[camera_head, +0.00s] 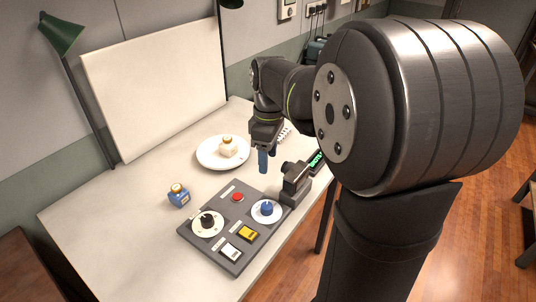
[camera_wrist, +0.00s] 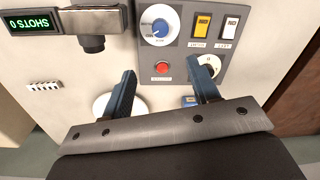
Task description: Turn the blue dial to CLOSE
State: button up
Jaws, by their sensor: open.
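The blue dial (camera_head: 267,208) sits on a round white plate on the dark grey control panel (camera_head: 193,239), at its right rear corner. It also shows at the top of the wrist view, as a blue knob (camera_wrist: 160,27); its lettering is too small to read, so I cannot tell its setting. My gripper (camera_head: 268,160) is open and empty, its blue fingers pointing down above the table, behind the panel and apart from the dial. In the wrist view my gripper (camera_wrist: 162,66) has its fingers wide apart, with the dial beyond the fingertips.
The panel also has a black dial (camera_head: 207,219), a red button (camera_head: 238,196), a yellow switch (camera_head: 248,233) and a white switch (camera_head: 230,252). A dark device (camera_head: 295,184) with a green display (camera_head: 316,160) stands right of the dial.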

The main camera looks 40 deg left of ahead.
jog(key=t+h, duration=0.3)
jog(key=h, duration=0.1)
send_near(266, 205)
jog(key=x, duration=0.8)
jog(key=shift+w+d+f, duration=0.1)
jog(key=shift+d+f, duration=0.1)
jog(key=shift+f, duration=0.15)
jog(key=c, duration=1)
